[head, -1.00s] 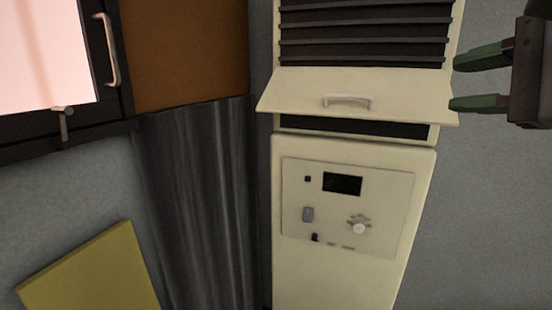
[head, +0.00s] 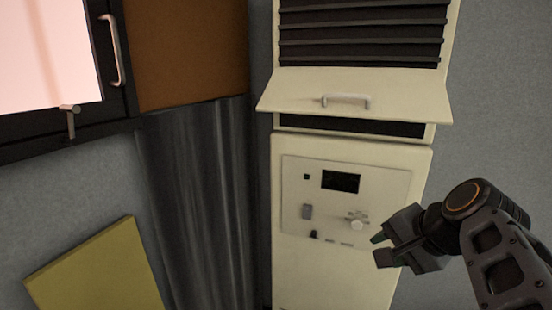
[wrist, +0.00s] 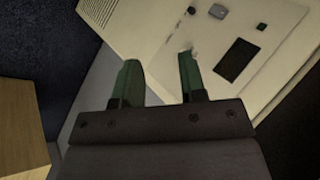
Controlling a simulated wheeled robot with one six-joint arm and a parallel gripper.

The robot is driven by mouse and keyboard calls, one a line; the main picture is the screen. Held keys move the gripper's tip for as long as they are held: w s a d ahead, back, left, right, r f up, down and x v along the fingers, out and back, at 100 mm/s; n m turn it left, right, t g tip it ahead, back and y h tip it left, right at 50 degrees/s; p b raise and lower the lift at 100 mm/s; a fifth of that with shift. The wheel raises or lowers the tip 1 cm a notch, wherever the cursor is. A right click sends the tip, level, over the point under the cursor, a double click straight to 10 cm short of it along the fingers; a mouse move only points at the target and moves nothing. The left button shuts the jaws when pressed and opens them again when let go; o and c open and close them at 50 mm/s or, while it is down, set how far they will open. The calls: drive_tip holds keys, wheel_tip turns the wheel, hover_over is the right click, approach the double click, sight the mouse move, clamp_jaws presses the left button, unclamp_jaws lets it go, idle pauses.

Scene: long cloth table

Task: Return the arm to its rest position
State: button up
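My gripper (head: 377,249) is at the lower right in the head view, in front of the lower part of a cream cabinet with a control panel. Its two green-tipped fingers point left and stand apart with nothing between them. In the wrist view the two green fingers (wrist: 158,82) are also spread and empty. My arm reaches in from the right edge of the head view; its base is out of frame.
The cream cabinet (head: 345,275) has a hinged flap (head: 300,92) sticking out below dark slats. Its panel (head: 300,180) carries a dark display and knobs. A dark curtain-like column (head: 195,200), a yellow board (head: 95,270) and a window (head: 45,50) are at left. Grey wall shows at right.

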drive_tip(key=s+a+f+n+g+h+b, duration=0.1)
drive_tip(key=s+a+f+n+h+b, duration=0.1)
drive_tip(key=f+n, duration=0.3)
drive_tip(key=s+a+f+n+g+h+b, duration=0.1)
drive_tip(key=f+n, duration=0.4)
drive_tip(key=f, duration=0.9)
drive_tip(key=shift+s+a+n+h+b, duration=0.35)
drive_tip(key=shift+s+a+b, duration=0.4)
drive_tip(key=shift+s, duration=0.5)
drive_tip(key=shift+o, duration=0.4)
idle(0.5)
